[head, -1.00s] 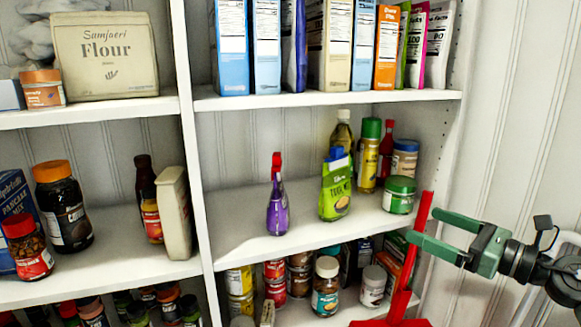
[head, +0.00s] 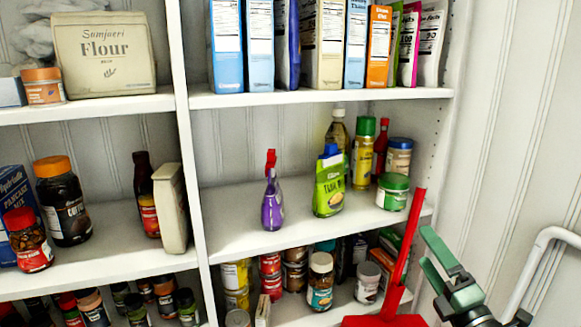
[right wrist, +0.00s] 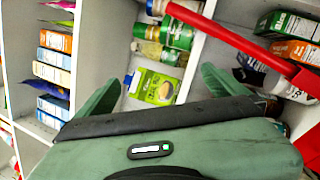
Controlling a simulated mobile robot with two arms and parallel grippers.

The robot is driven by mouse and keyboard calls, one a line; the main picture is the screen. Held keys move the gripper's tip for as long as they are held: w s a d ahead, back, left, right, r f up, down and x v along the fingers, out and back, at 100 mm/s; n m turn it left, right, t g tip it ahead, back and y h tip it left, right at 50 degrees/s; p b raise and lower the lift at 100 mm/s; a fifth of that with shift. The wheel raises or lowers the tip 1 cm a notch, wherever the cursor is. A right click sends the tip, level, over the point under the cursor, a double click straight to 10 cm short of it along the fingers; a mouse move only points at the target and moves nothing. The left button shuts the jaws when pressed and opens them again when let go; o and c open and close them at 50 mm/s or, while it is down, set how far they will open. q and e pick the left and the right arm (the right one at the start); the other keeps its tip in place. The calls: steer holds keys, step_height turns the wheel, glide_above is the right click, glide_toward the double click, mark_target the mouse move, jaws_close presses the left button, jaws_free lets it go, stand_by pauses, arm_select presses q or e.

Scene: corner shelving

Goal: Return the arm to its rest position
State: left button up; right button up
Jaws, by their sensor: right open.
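My right gripper (head: 430,256) is green and shows at the lower right of the head view, beside the red upright bar (head: 404,250). Its two fingers are apart, with nothing between them. In the right wrist view the open right gripper (right wrist: 160,88) faces the shelving, and a green pouch (right wrist: 158,88) shows beyond the gap between its fingers. The same green pouch (head: 329,183) stands on the middle shelf in the head view, clear of the gripper. My left gripper is not in view.
The middle shelf (head: 300,222) also holds a purple bottle (head: 272,195) and a green-lidded jar (head: 392,192). Boxes fill the shelf above; jars and cans crowd the one below. A white curved rail (head: 535,262) stands at right, before the panelled wall (head: 510,120).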

steer(key=s+f+m+g+h, duration=0.4)
steer(key=s+f+m, duration=0.2)
steer(key=f+m, duration=0.4)
steer(key=s+f+m+g+h, duration=0.45)
steer(key=s+f+m, duration=0.2)
steer(key=f, duration=0.55)
steer(key=s+a+f+m+g+y, duration=0.25)
steer(key=s+a+f+g, duration=0.2)
steer(key=s, duration=0.55)
steer(key=s+a+f+m+g+y, duration=0.1)
steer(key=s+a+f+m+g, duration=0.3)
steer(key=s, duration=0.5)
step_height(320, 180, down, 28)
steer(key=s+d+f+g, duration=0.1)
steer(key=s+g, duration=0.1)
steer(key=s, duration=0.1)
steer(key=s+d+f, duration=0.2)
steer(key=s+f, duration=1.2)
steer(key=s, duration=0.1)
steer(key=shift+d+n+g, duration=0.3)
steer(key=shift+d, duration=0.1)
steer(key=shift+s+f, duration=0.1)
